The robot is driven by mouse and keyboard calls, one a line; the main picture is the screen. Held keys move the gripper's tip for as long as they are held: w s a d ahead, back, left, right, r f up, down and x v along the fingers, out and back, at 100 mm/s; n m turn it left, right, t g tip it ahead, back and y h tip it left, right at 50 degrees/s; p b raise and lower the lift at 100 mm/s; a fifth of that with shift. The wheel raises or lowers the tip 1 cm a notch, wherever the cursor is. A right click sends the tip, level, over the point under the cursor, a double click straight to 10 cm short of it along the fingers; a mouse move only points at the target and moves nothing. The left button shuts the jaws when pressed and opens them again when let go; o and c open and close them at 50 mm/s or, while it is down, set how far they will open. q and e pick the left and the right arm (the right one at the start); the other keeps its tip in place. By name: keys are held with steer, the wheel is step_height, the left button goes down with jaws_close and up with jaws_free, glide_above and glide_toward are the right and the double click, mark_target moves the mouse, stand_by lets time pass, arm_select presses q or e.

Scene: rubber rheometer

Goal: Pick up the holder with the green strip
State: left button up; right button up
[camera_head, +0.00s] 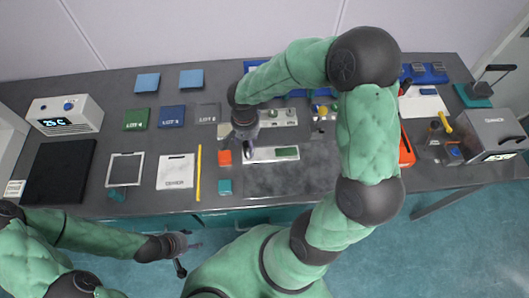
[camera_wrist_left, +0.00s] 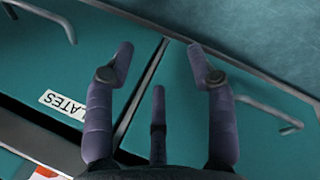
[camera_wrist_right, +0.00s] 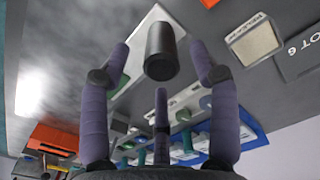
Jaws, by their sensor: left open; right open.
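A pale flat holder with a green strip (camera_head: 263,156) lies on the dark bench in the middle of the head view. In the right wrist view, the holder (camera_wrist_right: 136,42) runs diagonally past the left finger, which partly hides its green strip. A dark upright handle (camera_wrist_right: 160,52) stands between my right fingertips, with gaps on both sides. My right gripper (camera_head: 247,141) is open and empty above the holder's left end. My left gripper (camera_head: 184,252) is open and empty in front of the bench, below its top; the left wrist view shows teal drawers between its fingers.
Another pale holder with round green pieces (camera_head: 279,117) lies behind. The dark bench top to the front right of the holder is clear.

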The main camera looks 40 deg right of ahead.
steer(key=shift+w+d+f+b, duration=0.1)
steer(key=shift+f+b, duration=0.25)
steer(key=shift+f, duration=1.3)
steer(key=shift+w+d+f+b, duration=0.1)
steer(key=shift+f+b, duration=0.25)
steer(key=shift+f, duration=1.3)
steer(key=shift+a, duration=0.1)
steer(key=shift+c, duration=0.3)
jaws_close()
